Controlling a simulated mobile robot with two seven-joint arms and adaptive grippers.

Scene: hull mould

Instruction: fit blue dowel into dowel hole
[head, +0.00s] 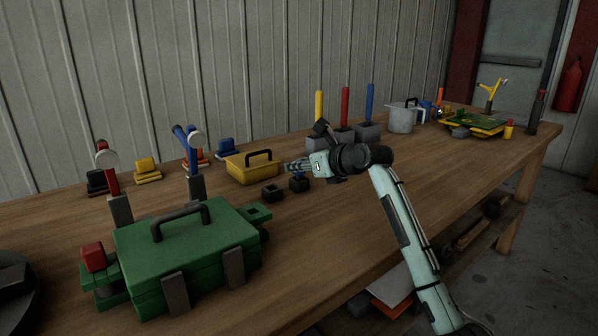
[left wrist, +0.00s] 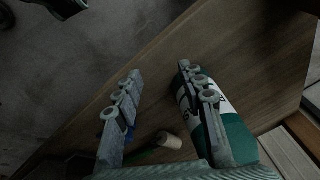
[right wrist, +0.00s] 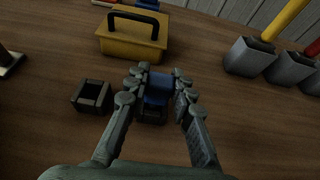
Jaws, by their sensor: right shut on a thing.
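The blue dowel (right wrist: 158,88) is between the fingers of my right gripper (right wrist: 155,72), which is shut on it. A dark block (right wrist: 152,115) lies directly under the dowel; whether the dowel's lower end is inside its hole is hidden. A second dark block (right wrist: 92,96) with an open square hole stands to the left, empty. In the head view my right gripper (head: 290,167) reaches left over the table, with the dark block (head: 299,184) below its fingertips. My left gripper (left wrist: 158,76) has its fingers wide apart, with nothing between their tips; it is outside the head view.
A yellow box (head: 252,168) with a black handle stands just behind the blocks. Grey holders (right wrist: 250,57) with coloured rods stand to the right. A large green toolbox (head: 185,250) fills the front left. Bare wooden table (head: 330,220) lies in front of the right gripper.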

